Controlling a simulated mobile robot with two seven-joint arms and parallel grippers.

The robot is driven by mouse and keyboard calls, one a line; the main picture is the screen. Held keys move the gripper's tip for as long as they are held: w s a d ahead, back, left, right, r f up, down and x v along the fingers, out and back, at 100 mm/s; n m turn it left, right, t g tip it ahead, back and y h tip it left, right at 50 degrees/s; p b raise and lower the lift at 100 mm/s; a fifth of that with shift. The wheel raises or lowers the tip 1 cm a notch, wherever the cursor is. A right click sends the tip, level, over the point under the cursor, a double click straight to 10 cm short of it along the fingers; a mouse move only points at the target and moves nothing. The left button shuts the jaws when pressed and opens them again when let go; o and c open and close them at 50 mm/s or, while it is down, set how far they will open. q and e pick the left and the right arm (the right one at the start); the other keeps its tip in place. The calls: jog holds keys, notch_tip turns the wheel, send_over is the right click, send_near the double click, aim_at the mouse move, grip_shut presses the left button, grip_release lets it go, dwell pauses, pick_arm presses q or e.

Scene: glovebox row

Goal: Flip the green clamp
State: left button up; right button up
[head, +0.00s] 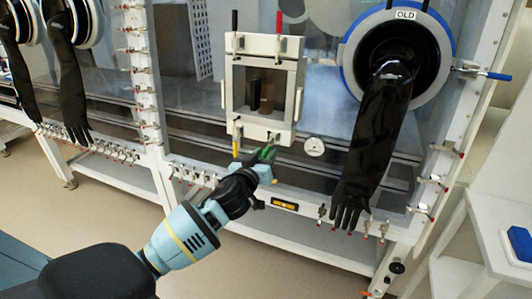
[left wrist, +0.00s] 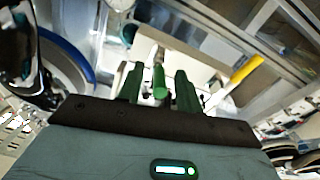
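My right gripper is in neither view.
The window's other clamps have red (head: 279,20), black (head: 234,20) and yellow (head: 235,148) handles. The yellow handle is close by, also in the wrist view (left wrist: 246,69). A black glove (head: 370,145) hangs from a blue-ringed port to the right.

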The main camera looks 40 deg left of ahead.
pick_arm(q)
jog(key=shift+w+a, duration=0.15)
jog(key=shift+w, duration=0.55)
grip_shut()
